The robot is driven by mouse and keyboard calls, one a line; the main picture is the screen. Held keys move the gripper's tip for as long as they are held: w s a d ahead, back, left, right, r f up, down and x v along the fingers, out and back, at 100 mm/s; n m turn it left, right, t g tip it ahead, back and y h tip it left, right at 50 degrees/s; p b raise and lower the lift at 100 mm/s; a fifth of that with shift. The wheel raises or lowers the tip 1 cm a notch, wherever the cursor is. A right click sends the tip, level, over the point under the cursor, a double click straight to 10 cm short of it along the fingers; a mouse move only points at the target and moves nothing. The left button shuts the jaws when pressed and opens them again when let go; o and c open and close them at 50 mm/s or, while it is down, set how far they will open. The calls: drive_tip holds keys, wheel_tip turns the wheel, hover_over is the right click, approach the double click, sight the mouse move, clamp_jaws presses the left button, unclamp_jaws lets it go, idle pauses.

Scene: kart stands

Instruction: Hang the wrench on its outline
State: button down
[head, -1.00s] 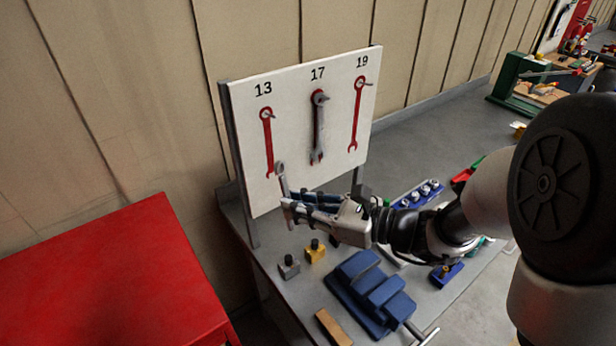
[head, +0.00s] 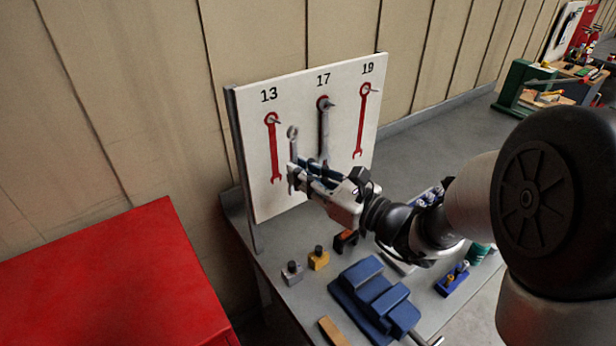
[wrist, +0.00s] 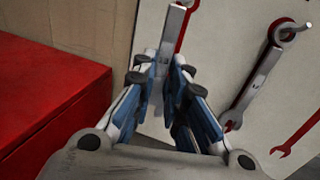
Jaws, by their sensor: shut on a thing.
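My gripper (head: 300,174) is shut on a grey wrench (head: 292,146), held upright with its ring end up, in front of the white board (head: 343,87). The red outline under 13 (head: 273,150) is bare, just left of the held wrench in the head view. Another grey wrench (head: 324,130) hangs on the peg under 17. The red outline under 19 (head: 361,120) is bare. Each outline has a peg at its top.
The board stands on a grey bench with a blue vise (head: 370,293), a yellow block (head: 318,259), a grey block (head: 292,273) and a wooden block (head: 333,331). A red cabinet (head: 110,275) stands at the left.

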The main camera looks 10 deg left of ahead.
sight(272, 153)
drive_tip(key=shift+w+a+f, duration=0.2)
drive_tip(key=shift+w+a, duration=0.85)
drive_tip(key=shift+a, duration=0.2)
drive_tip(key=shift+w+a+f, duration=0.15)
drive_tip(key=shift+w+a, duration=0.85)
drive_tip(key=shift+a, duration=0.25)
drive_tip(key=shift+w+a, duration=0.1)
drive_tip(key=c, duration=1.5)
unclamp_jaws()
drive_tip(key=shift+c, duration=0.2)
